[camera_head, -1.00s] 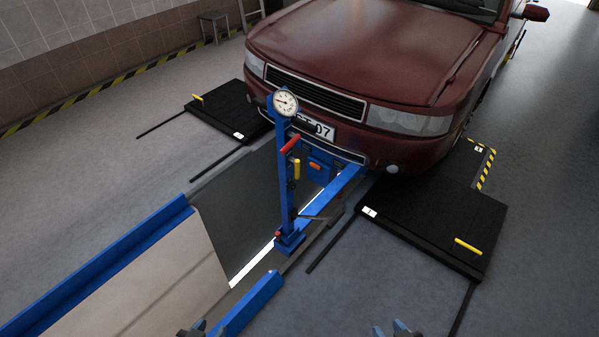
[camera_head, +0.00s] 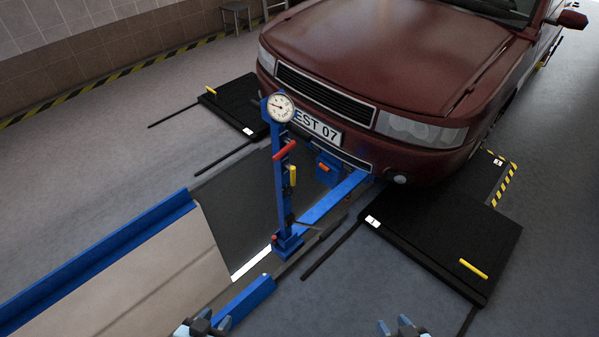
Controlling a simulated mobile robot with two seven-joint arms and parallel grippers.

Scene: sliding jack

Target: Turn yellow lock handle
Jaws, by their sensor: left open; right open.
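The blue jack post (camera_head: 283,205) stands upright over the pit in front of the car, with a round white gauge (camera_head: 280,107) on top. A short yellow handle (camera_head: 292,176) hangs on the post's right side, just below a red handle (camera_head: 284,150). My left gripper (camera_head: 203,322) is open at the bottom edge, left of centre. My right gripper (camera_head: 403,325) is open at the bottom edge, right of centre. Both are well apart from the post and the yellow handle, and only their tips show.
A dark red car (camera_head: 390,60) stands behind the post. Black plates lie on the right (camera_head: 430,240) and left (camera_head: 235,105), each with a yellow bar. A blue rail (camera_head: 110,260) borders the pit at left. Grey floor is free at lower right.

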